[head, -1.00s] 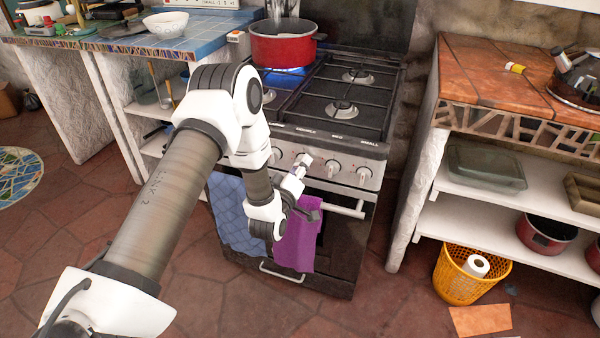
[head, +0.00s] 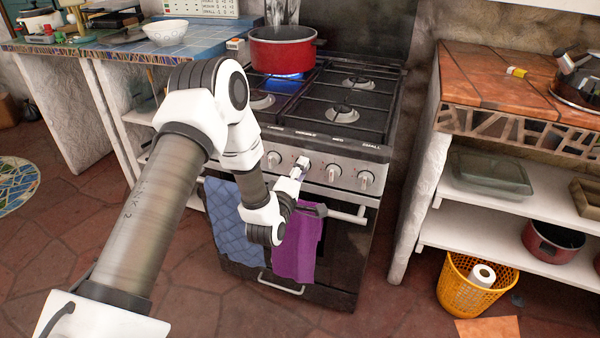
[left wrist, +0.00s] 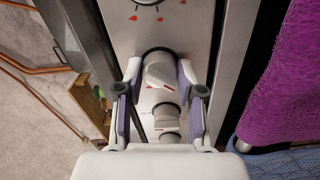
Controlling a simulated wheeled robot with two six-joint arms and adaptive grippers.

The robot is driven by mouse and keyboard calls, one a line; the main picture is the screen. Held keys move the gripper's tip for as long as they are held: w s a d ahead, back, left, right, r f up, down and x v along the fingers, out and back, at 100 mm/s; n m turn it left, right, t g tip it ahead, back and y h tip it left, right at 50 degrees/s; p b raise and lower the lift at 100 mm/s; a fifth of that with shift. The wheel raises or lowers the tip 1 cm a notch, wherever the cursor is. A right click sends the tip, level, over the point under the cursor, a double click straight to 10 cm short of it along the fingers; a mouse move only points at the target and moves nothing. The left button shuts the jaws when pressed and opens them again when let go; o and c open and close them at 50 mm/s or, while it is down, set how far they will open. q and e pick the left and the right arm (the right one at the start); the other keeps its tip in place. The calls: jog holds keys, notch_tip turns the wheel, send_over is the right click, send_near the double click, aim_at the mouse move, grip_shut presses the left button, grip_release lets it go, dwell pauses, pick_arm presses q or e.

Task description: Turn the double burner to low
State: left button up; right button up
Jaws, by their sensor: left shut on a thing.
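The stove's front panel has a row of silver knobs. My left gripper (head: 301,166) is at the second knob from the left, under the label that appears to read "double". In the left wrist view its two fingers stand on either side of the pale double burner knob (left wrist: 161,72) and are shut on it. The knob's pointer setting is hard to read. A red pot (head: 283,50) sits on the back left burner, with a blue flame (head: 286,76) under it. My right gripper is not in view.
A blue towel (head: 233,225) and a purple towel (head: 297,245) hang on the oven handle (head: 345,214), just below the gripper. Other knobs (head: 333,170) sit close beside it. A tiled counter (head: 490,80) stands to the right, a blue one (head: 205,40) to the left.

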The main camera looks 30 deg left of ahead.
pick_arm(q)
jog(key=o, duration=1.1)
jog(key=shift+o, duration=0.2)
jog(key=v, duration=1.2)
